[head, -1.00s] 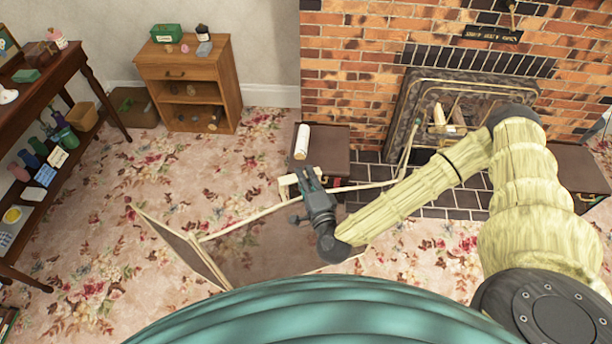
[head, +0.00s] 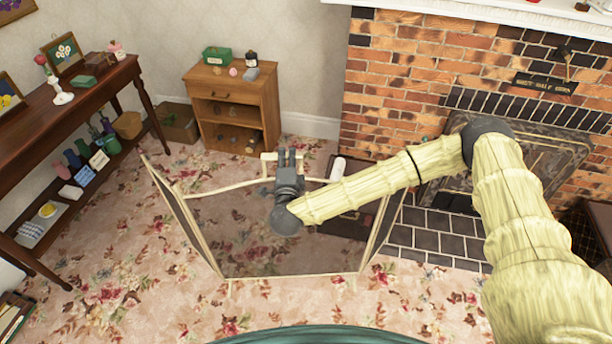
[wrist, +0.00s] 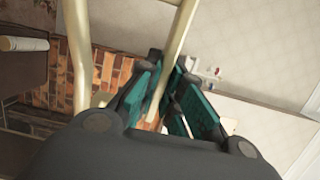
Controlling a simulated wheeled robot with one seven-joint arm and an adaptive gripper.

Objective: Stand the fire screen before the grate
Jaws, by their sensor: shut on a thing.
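The fire screen (head: 290,250) has three panels of dark see-through mesh in thin cream frames. It is roughly upright on or just above the carpet, its side panels angled; I cannot tell whether its feet touch. My gripper (head: 288,156) is at the handle on its top middle edge. In the wrist view my gripper (wrist: 165,95) has its teal pads closed around a cream bar of the handle (wrist: 178,40). The grate's fireplace surround (head: 545,155) is at the right, partly hidden by my arm. The screen stands left of the hearth, not before the opening.
A dark tiled hearth (head: 430,240) lies right of the screen. A dark box with a white roll (head: 338,168) is behind the screen. A wooden cabinet (head: 236,110) stands at the back, and a long table (head: 75,105) at the left. Patterned carpet is clear in front.

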